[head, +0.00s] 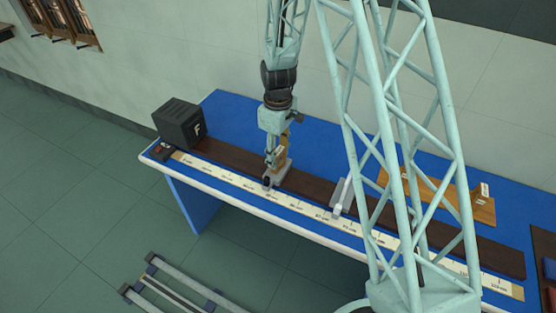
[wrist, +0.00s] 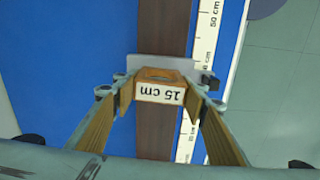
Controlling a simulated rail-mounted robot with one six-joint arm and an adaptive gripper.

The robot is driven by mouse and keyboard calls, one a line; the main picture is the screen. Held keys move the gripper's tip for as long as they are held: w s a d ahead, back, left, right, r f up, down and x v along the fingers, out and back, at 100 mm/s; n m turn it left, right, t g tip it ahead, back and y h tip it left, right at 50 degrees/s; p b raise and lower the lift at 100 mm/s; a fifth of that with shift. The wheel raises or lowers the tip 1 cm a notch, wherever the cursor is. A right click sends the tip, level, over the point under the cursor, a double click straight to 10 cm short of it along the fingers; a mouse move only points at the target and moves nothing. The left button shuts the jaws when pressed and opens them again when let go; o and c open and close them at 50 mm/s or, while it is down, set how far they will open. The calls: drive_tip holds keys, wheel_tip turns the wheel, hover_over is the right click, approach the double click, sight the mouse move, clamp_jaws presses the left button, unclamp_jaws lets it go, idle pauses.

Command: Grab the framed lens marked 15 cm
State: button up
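The framed lens marked 15 cm (wrist: 160,93) shows from above in the wrist view, an orange-brown wooden frame with a white label. It stands on a grey carriage (wrist: 150,62) over the dark rail. My gripper (wrist: 159,98) has its two fingers on either side of the frame, with the wood-coloured pads appearing to touch both sides. In the head view my gripper (head: 278,150) reaches down to the carriage on the rail, and the frame is mostly hidden by the fingers.
The dark rail (head: 225,157) runs along the blue bench with a white scale (head: 230,183) in front. A black box marked F (head: 178,122) stands at its left end. Another grey carriage (head: 341,196) sits to the right. A wooden board (head: 425,188) lies behind.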

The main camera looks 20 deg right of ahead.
sight(278, 151)
drive_tip(key=shift+r, duration=0.1)
idle(0.3)
drive_tip(key=shift+r, duration=1.6)
drive_tip(key=shift+s+r, duration=0.15)
drive_tip(key=s+r+b, duration=0.1)
drive_tip(key=s, duration=1.4)
drive_tip(key=shift+s+r, duration=0.2)
drive_tip(key=shift+s, duration=0.2)
